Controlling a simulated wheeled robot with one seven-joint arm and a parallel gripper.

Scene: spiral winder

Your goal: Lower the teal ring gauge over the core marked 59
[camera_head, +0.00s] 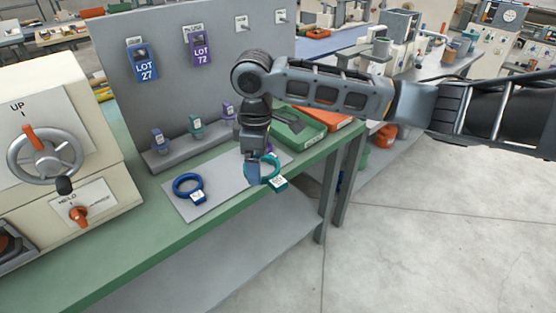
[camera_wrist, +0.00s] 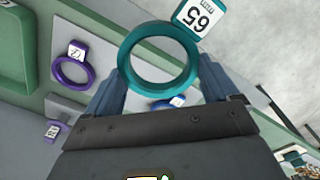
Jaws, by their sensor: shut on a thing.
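My gripper (camera_head: 262,170) is shut on the teal ring gauge (camera_head: 276,172), holding it above the front right of the bench. The wrist view shows the teal ring (camera_wrist: 124,67) between the fingers (camera_wrist: 163,92), its white tag (camera_wrist: 193,14) upside down and seeming to read 59. A small teal piece (camera_head: 196,127) with a white tag stands on the grey ledge, between a blue piece (camera_head: 157,140) and a purple piece (camera_head: 228,111). These look like the cores; their numbers are too small to read. The ring is apart from them, to their front right.
A blue ring (camera_head: 176,188) lies on the grey mat (camera_head: 215,205). A purple ring (camera_wrist: 57,75) shows in the wrist view. A green tray (camera_head: 309,136) and an orange tray (camera_head: 338,119) stand at right. The upright panel (camera_head: 170,95) holds LOT 27 and LOT 72 tags.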

